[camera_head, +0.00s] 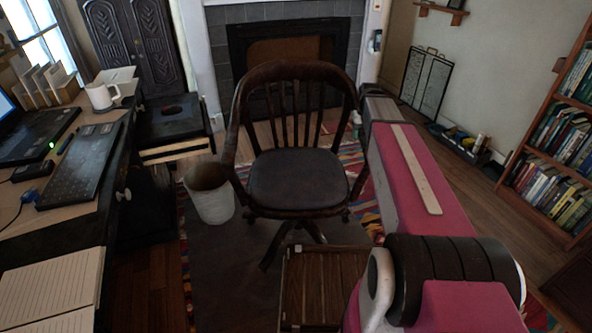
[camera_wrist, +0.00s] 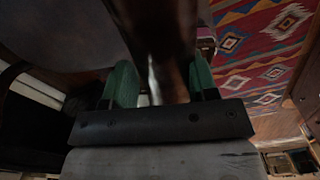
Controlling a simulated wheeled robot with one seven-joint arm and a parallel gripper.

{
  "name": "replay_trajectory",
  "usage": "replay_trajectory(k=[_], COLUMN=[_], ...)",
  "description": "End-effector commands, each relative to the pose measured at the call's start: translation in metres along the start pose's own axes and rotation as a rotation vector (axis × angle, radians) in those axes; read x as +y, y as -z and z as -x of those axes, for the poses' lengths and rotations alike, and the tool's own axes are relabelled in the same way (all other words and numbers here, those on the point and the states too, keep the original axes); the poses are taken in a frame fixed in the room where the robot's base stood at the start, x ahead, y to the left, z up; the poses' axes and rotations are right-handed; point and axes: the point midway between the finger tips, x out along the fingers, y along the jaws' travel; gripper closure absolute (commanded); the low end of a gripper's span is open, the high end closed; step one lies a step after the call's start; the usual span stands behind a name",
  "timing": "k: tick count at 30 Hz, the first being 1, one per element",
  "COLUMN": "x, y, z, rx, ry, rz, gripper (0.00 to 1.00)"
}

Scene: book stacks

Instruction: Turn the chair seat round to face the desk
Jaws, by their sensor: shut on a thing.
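The dark wooden swivel chair (camera_head: 296,180) stands in the middle of the head view, on a pedestal with spread feet. Its curved, slatted back is on the far side, toward the fireplace, and its grey seat opens toward me, with the desk (camera_head: 75,180) off to the left. My arm reaches forward along the chair's right side. In the wrist view, my gripper (camera_wrist: 162,82) has its green fingers on either side of a dark wooden part of the chair (camera_wrist: 165,40). In the head view the fingers cannot be made out.
A white wastebasket (camera_head: 211,195) stands between the desk and the chair, close to the chair's left side. A small slatted wooden piece (camera_head: 325,285) is in front of the chair. A bookcase (camera_head: 555,140) stands at right, and a fireplace (camera_head: 285,60) is behind.

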Motion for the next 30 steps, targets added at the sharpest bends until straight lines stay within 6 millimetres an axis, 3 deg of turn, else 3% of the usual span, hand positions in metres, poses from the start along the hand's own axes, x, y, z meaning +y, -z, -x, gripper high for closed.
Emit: replay_trajectory(k=[4,5,9,17,30], x=[-0.001,-0.001,-0.001,-0.001,0.000], y=[0.000,0.000,0.000,0.000,0.000], z=[0.000,0.000,0.000,0.002,0.038], rx=[0.001,0.001,0.001,0.000,0.000], ry=[0.003,0.003,0.002,0.001,0.001], rz=[0.002,0.002,0.001,0.001,0.001], gripper=[0.71,0.40,0.00,0.00,0.00])
